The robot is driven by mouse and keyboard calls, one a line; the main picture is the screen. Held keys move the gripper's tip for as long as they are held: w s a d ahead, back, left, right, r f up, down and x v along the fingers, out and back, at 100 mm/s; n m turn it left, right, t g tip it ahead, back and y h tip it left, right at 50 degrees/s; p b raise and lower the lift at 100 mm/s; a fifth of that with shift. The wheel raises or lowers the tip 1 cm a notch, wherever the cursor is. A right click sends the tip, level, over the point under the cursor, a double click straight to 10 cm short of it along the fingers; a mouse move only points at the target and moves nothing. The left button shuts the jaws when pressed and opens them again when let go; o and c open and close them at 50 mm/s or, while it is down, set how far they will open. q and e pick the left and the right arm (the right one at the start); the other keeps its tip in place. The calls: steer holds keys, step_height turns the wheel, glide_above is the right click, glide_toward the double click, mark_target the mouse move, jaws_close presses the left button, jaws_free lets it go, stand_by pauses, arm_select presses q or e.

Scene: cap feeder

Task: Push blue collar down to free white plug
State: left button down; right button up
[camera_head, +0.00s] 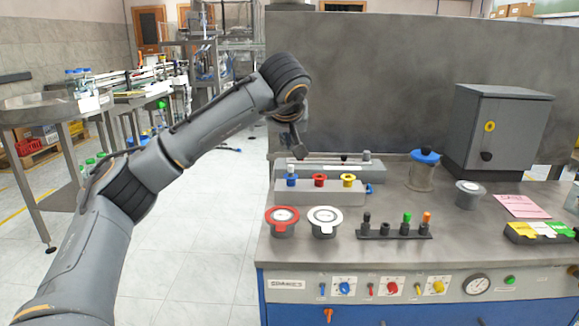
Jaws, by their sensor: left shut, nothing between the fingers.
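The blue collar (292,182) is the leftmost of three coloured collars on a low grey block (330,199) near the left end of the bench. A small white plug (291,170) stands up out of the blue collar. My left gripper (300,152) is shut and empty. In the picture it is just above and slightly right of the white plug, and it looks apart from it. My left arm reaches in from the lower left. My right gripper is not in view.
A red collar (319,181) and a yellow collar (348,181) sit on the same block. In front stand a red-rimmed pot (283,229) and a white-rimmed pot (324,231). A rack (394,233) with several pegs is to their right. A grey cabinet (497,130) stands behind.

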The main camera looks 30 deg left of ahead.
arm_select(q)
glide_above(290, 177)
steer(key=s+d, duration=0.2)
steer(key=s, duration=0.1)
step_height(290, 177, down, 7)
steer(key=shift+w+a+r+b, duration=0.1)
steer(key=shift+b, duration=0.2)
steer(key=f, duration=0.3)
steer(key=shift+w+a+f+b, duration=0.15)
steer(key=shift+w+f+b, duration=0.05)
steer(key=shift+b, duration=0.1)
steer(key=shift+f, duration=0.4)
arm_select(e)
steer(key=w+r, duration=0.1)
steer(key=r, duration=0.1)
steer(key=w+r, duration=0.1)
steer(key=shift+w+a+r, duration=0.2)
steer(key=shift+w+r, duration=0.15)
arm_select(q)
steer(key=shift+f, duration=0.1)
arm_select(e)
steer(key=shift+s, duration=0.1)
